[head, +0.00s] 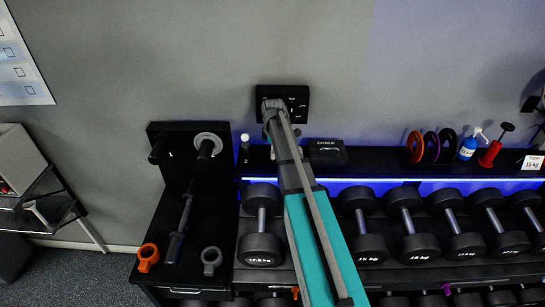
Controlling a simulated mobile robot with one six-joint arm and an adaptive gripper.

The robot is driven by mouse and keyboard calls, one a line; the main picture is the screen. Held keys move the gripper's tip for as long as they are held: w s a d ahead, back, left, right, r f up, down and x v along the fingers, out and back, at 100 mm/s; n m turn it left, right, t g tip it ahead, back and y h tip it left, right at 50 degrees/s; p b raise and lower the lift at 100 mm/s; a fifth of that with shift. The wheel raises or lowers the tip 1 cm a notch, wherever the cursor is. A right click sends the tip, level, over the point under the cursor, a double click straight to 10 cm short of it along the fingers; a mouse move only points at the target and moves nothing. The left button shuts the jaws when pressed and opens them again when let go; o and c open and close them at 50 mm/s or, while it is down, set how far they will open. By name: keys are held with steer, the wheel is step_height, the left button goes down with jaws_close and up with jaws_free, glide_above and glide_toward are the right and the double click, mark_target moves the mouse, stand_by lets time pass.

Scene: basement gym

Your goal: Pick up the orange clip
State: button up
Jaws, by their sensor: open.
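The orange clip (148,256) is a ring-shaped collar with a short tab. It lies at the front left of the black bench top (205,232), left of a black-handled bar. My gripper (272,106) is at the far end of my raised arm, in front of a black wall panel, well above and to the right of the clip. It is open and appears empty. Its fingers are small and partly hidden by the arm, and I cannot tell if it touches the panel.
A grey clip (211,260) lies right of the orange one. Dumbbells (262,222) fill the rack to the right. A shelf above holds a chalk box (327,151), coloured rings (431,146) and bottles (468,147).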

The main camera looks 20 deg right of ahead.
steer(key=shift+f, duration=0.4)
stand_by(0.3)
steer(key=c, duration=1.1)
steer(key=shift+c, duration=0.2)
steer(key=shift+r, duration=0.2)
step_height(320, 180, up, 2)
steer(key=shift+r+p, duration=0.15)
steer(key=shift+p, duration=1)
steer(key=s+d+r+p, duration=0.3)
steer(key=s+r+p, duration=0.7)
steer(key=s, duration=0.3)
steer(key=shift+s+d+r, duration=0.15)
steer(key=shift+s+d, duration=0.05)
steer(key=shift+s, duration=0.1)
